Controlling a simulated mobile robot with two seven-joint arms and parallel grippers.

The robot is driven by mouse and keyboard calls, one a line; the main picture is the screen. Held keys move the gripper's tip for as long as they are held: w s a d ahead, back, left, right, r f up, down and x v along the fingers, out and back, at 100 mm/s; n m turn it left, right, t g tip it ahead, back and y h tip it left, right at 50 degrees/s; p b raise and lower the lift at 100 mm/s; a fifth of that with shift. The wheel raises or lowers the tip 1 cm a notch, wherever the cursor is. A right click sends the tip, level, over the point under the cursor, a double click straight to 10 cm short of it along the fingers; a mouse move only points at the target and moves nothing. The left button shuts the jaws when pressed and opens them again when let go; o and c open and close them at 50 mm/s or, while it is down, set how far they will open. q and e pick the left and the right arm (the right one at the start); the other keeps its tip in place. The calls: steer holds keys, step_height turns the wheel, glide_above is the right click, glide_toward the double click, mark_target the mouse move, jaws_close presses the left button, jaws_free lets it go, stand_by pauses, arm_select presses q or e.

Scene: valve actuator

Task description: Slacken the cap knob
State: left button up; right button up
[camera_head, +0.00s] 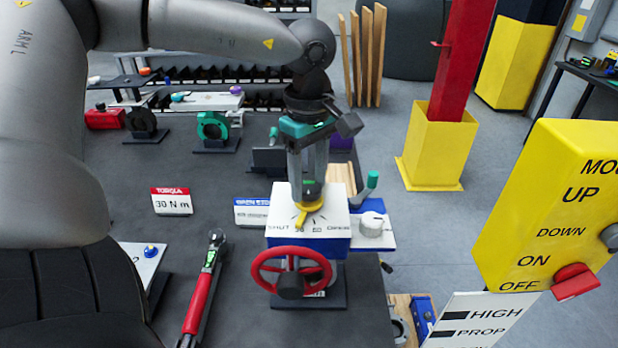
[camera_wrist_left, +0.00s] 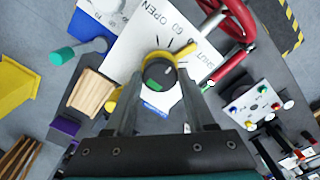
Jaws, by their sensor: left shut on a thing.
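The valve actuator is a blue box with a white top plate (camera_head: 282,197) marked SHUT, 30, 60 and OPEN. A yellow pointer (camera_head: 308,208) lies on the plate, its tip near the 30 mark. The dark cap knob (camera_head: 312,189), with a green mark, sits on the pointer's hub. In the left wrist view the cap knob (camera_wrist_left: 159,72) lies between the fingertips above the yellow pointer (camera_wrist_left: 184,54). My left gripper (camera_head: 309,185) points straight down and is shut on the cap knob. My right gripper is in neither view.
A red handwheel (camera_head: 291,271) is at the actuator's front. A white dial knob (camera_head: 372,224) and a teal-tipped lever (camera_head: 370,186) are at its right. A torque wrench (camera_head: 200,300) lies left. A yellow control box (camera_head: 550,210) fills the right foreground.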

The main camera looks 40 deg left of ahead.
arm_select(q)
jaws_close()
steer(key=shift+f+n+b, duration=0.15)
steer(key=shift+n+b, duration=0.65)
steer(key=shift+b, duration=0.35)
steer(key=n+b, duration=0.3)
steer(key=shift+n+b, duration=1)
steer(key=shift+n, duration=0.1)
steer(key=n+b, duration=0.2)
steer(key=n, duration=0.2)
steer(key=shift+n+b, duration=0.3)
steer(key=n+b, duration=0.2)
steer(key=n, duration=0.3)
steer(key=shift+r, duration=0.2)
steer(key=o, duration=1.1)
jaws_free()
